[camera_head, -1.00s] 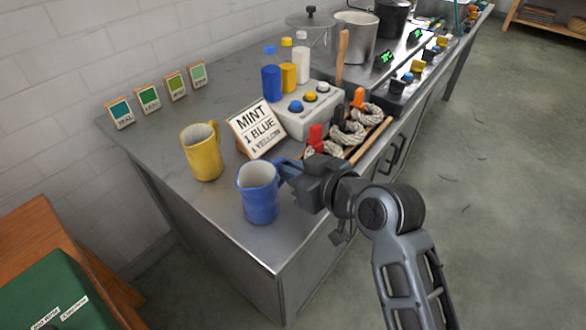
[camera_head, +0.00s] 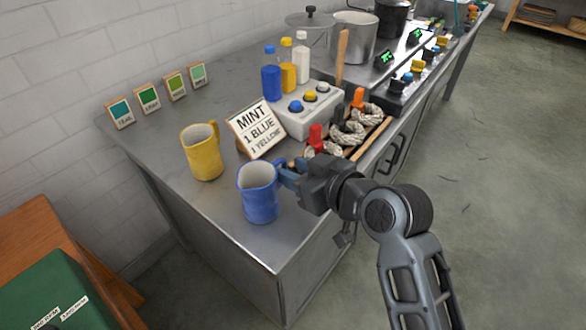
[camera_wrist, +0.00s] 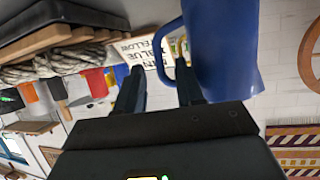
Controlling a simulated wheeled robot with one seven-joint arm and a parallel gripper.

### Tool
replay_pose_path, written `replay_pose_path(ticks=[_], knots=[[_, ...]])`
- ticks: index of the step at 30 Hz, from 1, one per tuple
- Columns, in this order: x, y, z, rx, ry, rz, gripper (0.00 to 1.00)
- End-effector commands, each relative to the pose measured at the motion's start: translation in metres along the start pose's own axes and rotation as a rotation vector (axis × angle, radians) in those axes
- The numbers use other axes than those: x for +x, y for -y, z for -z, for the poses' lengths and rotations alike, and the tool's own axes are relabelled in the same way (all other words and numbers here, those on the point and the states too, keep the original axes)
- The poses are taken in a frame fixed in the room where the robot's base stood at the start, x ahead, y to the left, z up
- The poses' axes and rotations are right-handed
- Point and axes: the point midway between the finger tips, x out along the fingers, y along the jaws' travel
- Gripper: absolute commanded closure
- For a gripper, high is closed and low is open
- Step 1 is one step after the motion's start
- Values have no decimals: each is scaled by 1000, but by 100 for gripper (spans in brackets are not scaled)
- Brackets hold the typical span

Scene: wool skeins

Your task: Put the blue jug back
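The blue jug (camera_head: 259,194) stands upright on the metal counter, near its front left corner. In the wrist view the jug (camera_wrist: 222,45) is at the upper right, its handle toward my gripper. My gripper (camera_head: 287,174) is just right of the jug on the handle side. In the wrist view my gripper's two fingers (camera_wrist: 160,72) are apart with nothing clamped between them. The handle is just beyond the tips, near the right finger; whether they touch is unclear. A yellow jug (camera_head: 203,152) stands behind and left of the blue one.
A "MINT 1 blue 1 yellow" card (camera_head: 257,128) stands behind the blue jug. A button box (camera_head: 309,116) with bottles and a tray of rope skeins (camera_head: 347,137) are to its right. Colour cards (camera_head: 148,98) line the wall side. The counter's front edge is close.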

Motion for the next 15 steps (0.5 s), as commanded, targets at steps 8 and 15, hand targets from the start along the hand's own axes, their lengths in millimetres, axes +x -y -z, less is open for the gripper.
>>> replay_pose_path(ticks=[8,15], knots=[[-57,0,-1,2,0,-2,63],[-96,0,-1,0,-1,-2,63]])
